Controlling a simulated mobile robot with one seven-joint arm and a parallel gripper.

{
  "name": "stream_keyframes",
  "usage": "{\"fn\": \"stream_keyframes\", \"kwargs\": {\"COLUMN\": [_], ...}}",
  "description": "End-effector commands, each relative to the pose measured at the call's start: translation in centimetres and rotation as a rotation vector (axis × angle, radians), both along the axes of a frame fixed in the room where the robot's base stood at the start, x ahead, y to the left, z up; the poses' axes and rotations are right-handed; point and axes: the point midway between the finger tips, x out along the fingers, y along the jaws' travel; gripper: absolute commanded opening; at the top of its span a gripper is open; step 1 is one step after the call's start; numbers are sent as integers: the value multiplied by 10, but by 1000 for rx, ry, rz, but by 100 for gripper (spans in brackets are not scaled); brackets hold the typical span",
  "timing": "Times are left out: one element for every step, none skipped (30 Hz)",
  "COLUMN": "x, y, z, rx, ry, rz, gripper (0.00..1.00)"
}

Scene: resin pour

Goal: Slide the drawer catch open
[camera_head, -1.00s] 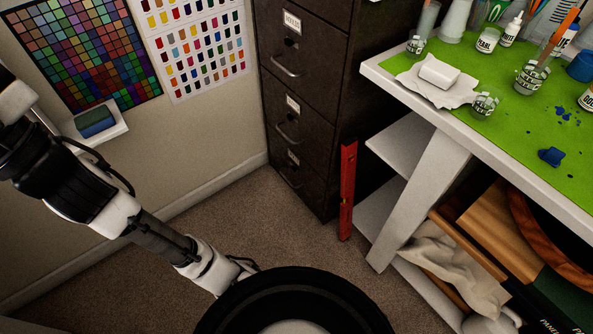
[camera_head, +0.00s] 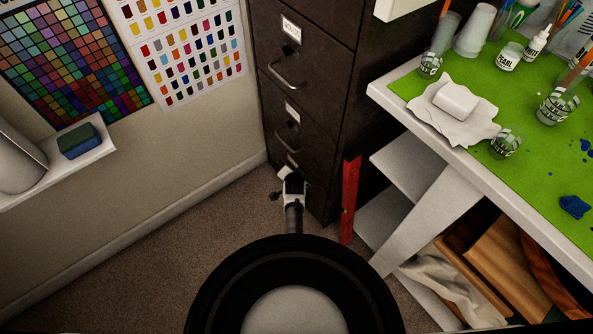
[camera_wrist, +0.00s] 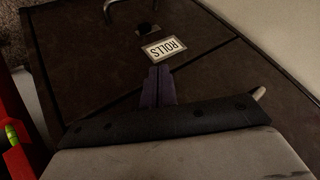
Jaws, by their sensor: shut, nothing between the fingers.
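The dark filing cabinet (camera_head: 310,90) stands at the middle back of the head view. In the wrist view its drawer front (camera_wrist: 85,75) fills much of the picture, with a label plate reading ROLLS (camera_wrist: 164,49), upside down. A small dark fitting (camera_wrist: 147,29), which may be the catch, sits between the label and a curved metal handle (camera_wrist: 124,9). My gripper (camera_wrist: 157,72) is shut and empty, its purple fingers pointing at the label's edge. I cannot tell whether they touch the drawer. In the head view my arm's end is low by the cabinet front, and its fingertips cannot be made out.
A red spirit level (camera_head: 349,200) leans beside the cabinet's right side and shows at the left of the wrist view (camera_wrist: 14,125). A white workbench (camera_head: 425,125) with a green top stands at the right. A wall shelf (camera_head: 85,165) is at the left. Carpet (camera_head: 180,250) lies open at lower left.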

Motion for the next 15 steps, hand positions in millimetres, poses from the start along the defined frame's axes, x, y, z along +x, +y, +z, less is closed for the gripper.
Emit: {"fn": "stream_keyframes", "kwargs": {"x": [-17, -25, -33, -38, -42, -45, -46, -47, -47, -46, -46, -46, -46, -46, -46], "y": [-12, -18, -24, -27, -29, -31, -31, -32, -32, -32, -32, -31, -31, -31, -31], "z": [-20, -29, -38, -44, -48, -51, -52, -53, -53, -53, -53, -53, -53, -52, -53], "rx": [12, 18, 25, 30, 32, 35, 36, 36, 37, 36, 36, 36, 36, 36, 36], "ry": [52, 77, 101, 115, 125, 134, 137, 140, 140, 139, 138, 138, 138, 137, 137], "rz": [-34, -50, -70, -79, -88, -93, -96, -96, -97, -97, -96, -96, -96, -96, -96], "gripper": [0, 0, 0, 0, 0, 0, 0, 0, 0, 0, 0, 0, 0, 0, 0]}}
